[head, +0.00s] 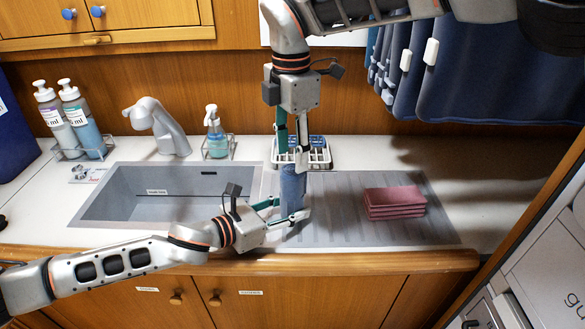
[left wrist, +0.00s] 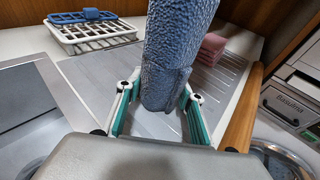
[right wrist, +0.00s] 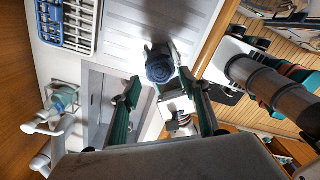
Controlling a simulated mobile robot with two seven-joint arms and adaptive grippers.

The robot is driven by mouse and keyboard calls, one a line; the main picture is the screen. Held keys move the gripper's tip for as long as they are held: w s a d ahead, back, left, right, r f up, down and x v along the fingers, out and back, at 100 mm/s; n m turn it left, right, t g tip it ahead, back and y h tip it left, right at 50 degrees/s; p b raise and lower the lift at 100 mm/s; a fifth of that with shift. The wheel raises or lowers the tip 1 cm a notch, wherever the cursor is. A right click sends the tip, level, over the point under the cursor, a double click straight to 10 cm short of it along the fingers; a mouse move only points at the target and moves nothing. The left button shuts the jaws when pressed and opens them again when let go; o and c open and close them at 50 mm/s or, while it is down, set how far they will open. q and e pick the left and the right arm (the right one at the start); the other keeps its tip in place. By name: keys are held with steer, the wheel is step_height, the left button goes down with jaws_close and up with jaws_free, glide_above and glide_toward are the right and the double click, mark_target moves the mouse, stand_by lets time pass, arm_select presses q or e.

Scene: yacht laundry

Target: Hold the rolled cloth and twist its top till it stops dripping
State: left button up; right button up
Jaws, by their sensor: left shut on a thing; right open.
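The rolled blue cloth (head: 292,190) stands upright over the left part of the grey ribbed drainboard. My left gripper (head: 287,221) comes in from the left and is shut on its lower part; the left wrist view shows the cloth (left wrist: 175,55) between the fingers. My right gripper (head: 292,160) points down from above, open, with its fingertips around or just above the cloth's top. In the right wrist view, the spiral top end (right wrist: 161,69) shows between the open fingertips; I cannot tell whether they touch it. No drips can be made out.
The sink (head: 150,213) lies left of the drainboard (head: 375,222). Folded pink cloths (head: 394,202) lie to the right. A white rack (head: 316,157) stands behind the roll, with a soap bottle (head: 216,133) and faucet (head: 160,127) farther left. Dark blue cloths (head: 460,75) hang at upper right.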

mark_target(292, 169)
steer(key=shift+f, duration=1.8)
steer(key=c, duration=0.7)
steer(key=shift+n, duration=1.3)
